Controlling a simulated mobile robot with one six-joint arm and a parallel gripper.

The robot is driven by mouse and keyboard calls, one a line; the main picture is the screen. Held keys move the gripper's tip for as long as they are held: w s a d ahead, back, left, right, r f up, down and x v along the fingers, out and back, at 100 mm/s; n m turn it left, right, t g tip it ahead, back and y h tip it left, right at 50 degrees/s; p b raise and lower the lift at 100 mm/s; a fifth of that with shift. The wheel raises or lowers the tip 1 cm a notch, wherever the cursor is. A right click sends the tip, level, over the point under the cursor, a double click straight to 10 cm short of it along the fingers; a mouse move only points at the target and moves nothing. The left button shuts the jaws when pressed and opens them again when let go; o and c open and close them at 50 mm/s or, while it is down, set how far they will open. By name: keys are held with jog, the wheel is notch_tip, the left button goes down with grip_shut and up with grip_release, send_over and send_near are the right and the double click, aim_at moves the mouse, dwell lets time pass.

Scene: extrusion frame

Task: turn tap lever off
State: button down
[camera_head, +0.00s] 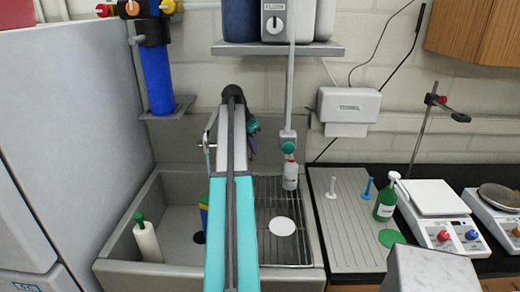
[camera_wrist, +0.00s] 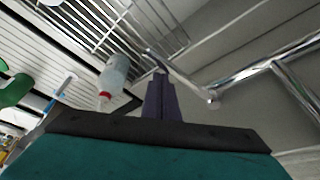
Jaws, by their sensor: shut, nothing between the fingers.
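The chrome tap (camera_head: 208,146) shows in the head view just left of my arm at the back of the sink. My arm hides much of it. In the wrist view chrome tap pipes (camera_wrist: 245,78) cross the upper right. A thin chrome bar (camera_wrist: 180,76) slants from near my fingertips to the pipe joint; I cannot tell for sure whether it is the lever. My gripper (camera_wrist: 160,78) is shut and empty, its purple fingers together. The fingertips appear close to the bar's upper left end; contact is unclear. In the head view my gripper (camera_head: 252,142) is partly hidden behind my arm.
The grey sink (camera_head: 112,262) lies below my arm. A wire rack (camera_head: 300,240) holds a spray-type bottle (camera_head: 290,180), which also shows near my fingers in the wrist view (camera_wrist: 115,75). A blue filter (camera_head: 157,80) hangs at left.

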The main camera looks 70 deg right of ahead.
jog(key=shift+w+a, duration=0.25)
jog(key=shift+w, duration=0.25)
jog(key=shift+w+a, duration=0.25)
jog(key=shift+w, duration=0.35)
jog(key=shift+s+d+r, duration=0.1)
jog(key=shift+s+r, duration=0.05)
jog(key=shift+s, duration=0.4)
notch_tip(320, 180, up, 10)
jog(key=b, duration=0.2)
jog(key=shift+b, duration=0.4)
jog(key=shift+w, duration=0.1)
